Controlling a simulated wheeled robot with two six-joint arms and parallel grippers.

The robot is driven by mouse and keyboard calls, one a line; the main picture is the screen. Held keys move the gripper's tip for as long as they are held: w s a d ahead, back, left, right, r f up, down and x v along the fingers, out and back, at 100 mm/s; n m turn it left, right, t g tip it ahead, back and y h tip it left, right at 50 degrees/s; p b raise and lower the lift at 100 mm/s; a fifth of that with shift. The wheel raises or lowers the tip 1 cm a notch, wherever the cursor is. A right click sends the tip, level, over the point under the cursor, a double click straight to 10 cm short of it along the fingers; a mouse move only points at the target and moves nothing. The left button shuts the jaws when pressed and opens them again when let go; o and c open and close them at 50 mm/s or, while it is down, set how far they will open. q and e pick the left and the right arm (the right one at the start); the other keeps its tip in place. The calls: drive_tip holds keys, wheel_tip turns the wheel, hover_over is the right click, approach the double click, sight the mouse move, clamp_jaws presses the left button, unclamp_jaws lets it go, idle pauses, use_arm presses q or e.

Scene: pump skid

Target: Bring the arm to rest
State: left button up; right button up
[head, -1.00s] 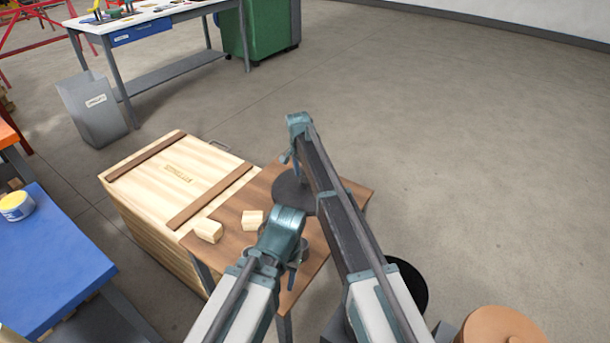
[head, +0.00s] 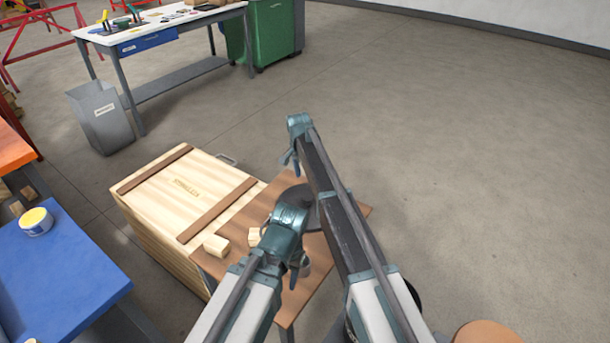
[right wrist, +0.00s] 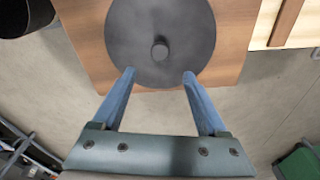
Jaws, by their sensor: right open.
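My right arm reaches over a small wooden table (head: 345,212), and its gripper (head: 289,158) hangs from the far end of the arm. In the right wrist view the right gripper (right wrist: 158,74) has its two blue fingers apart with nothing between them. A dark round disc (right wrist: 180,22) with a small knob lies on the table beyond the fingertips. In the head view the disc is mostly hidden behind my arms. My left arm ends above the near part of the table; its gripper (head: 303,264) is small and partly hidden, so its jaws cannot be made out.
Two pale wooden blocks (head: 216,245) (head: 254,237) lie on the table beside a wooden crate (head: 165,198). A blue table (head: 70,270) with a yellow-topped tub (head: 36,222) stands at left. A grey bin (head: 100,118) and workbench (head: 170,20) stand behind.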

drive_tip(key=s+d+n, duration=0.3)
drive_tip(key=s+d, duration=0.3)
drive_tip(key=s, duration=0.5)
drive_tip(key=s+d+n+y, duration=0.1)
drive_tip(key=s+d+n, duration=0.35)
drive_tip(key=s, duration=0.75)
drive_tip(key=s+d+n, duration=0.2)
drive_tip(key=s+d, duration=0.6)
drive_tip(key=s, duration=0.3)
use_arm(q)
wheel_tip(320, 180, up, 11)
drive_tip(key=p, duration=1)
drive_tip(key=shift+f+p, duration=0.2)
drive_tip(key=shift+p, duration=0.1)
use_arm(e)
drive_tip(key=s+a+r+n+g+h, duration=0.1)
drive_tip(key=s+a+r+n, duration=0.2)
drive_tip(key=a+r, duration=0.7)
drive_tip(key=shift+s+a+r, duration=0.3)
drive_tip(key=shift+s+a, duration=0.4)
drive_tip(key=shift+s, duration=0.3)
use_arm(q)
drive_tip(key=shift+a, duration=0.1)
use_arm(e)
drive_tip(key=shift+a, duration=0.1)
